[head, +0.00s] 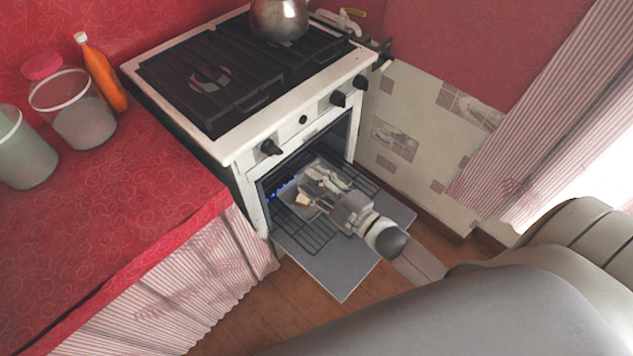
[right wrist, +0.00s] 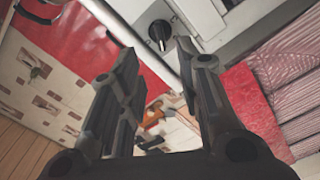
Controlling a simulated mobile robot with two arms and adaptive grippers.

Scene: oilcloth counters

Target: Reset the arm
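My right gripper (head: 318,188) reaches in from the right over the open oven of the white stove (head: 240,140). In the right wrist view the two fingers of my right gripper (right wrist: 157,52) stand wide apart, with nothing held between them. The oven door (head: 345,272) is folded down below my gripper, and a wire rack (head: 305,235) shows over it. Small pale and brown shapes show near the fingers in the head view; I cannot tell what they are. My left gripper is not in view.
A metal kettle (head: 279,20) stands on the hob. The red counter (head: 120,215) on the left holds an orange bottle (head: 101,72) and clear containers (head: 75,112). The tiled wall (head: 425,130) is close on the right. Wooden floor (head: 265,315) shows below the oven door.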

